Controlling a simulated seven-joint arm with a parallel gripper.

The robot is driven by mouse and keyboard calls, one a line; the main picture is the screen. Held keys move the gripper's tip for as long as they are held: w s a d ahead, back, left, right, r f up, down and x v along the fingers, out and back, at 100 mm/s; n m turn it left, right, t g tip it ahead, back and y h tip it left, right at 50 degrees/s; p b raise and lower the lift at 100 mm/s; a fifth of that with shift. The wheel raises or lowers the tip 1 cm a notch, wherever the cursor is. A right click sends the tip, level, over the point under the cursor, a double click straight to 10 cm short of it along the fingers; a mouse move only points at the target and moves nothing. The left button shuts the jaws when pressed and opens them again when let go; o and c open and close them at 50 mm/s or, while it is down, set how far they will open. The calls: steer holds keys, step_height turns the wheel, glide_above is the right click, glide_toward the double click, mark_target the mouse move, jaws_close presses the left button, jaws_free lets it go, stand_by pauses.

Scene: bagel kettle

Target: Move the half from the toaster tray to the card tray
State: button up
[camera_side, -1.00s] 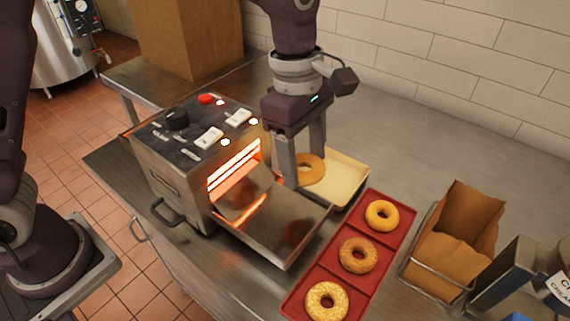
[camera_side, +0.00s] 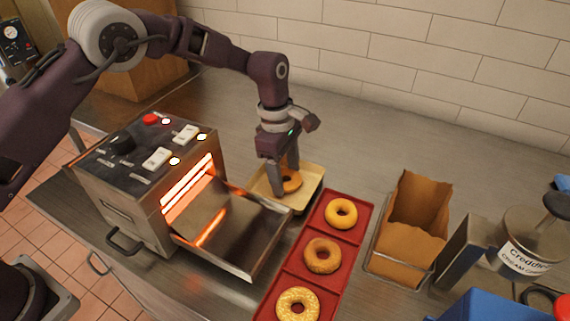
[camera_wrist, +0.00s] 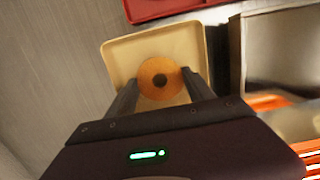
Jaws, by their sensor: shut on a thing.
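My gripper (camera_side: 281,181) is shut on an orange-brown bagel half (camera_side: 291,181), with a finger on either side of it. The half is over the cream card tray (camera_side: 314,186), behind the toaster tray. In the wrist view the half (camera_wrist: 159,92) shows between the two fingers (camera_wrist: 160,86), with the card tray (camera_wrist: 120,55) around and under it. I cannot tell whether the half touches the card tray. The metal toaster tray (camera_side: 240,244) slopes out from the glowing toaster (camera_side: 140,185) and looks empty.
A red tray (camera_side: 286,274) with three whole bagels lies in front of the card tray. A paper-lined wire basket (camera_side: 405,256) stands to the right, near a cream cheese tub (camera_side: 526,258) and a blue box (camera_side: 490,306). The counter behind the card tray is clear.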

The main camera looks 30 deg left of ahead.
steer(key=o, duration=1.7)
steer(key=shift+r, duration=3.5)
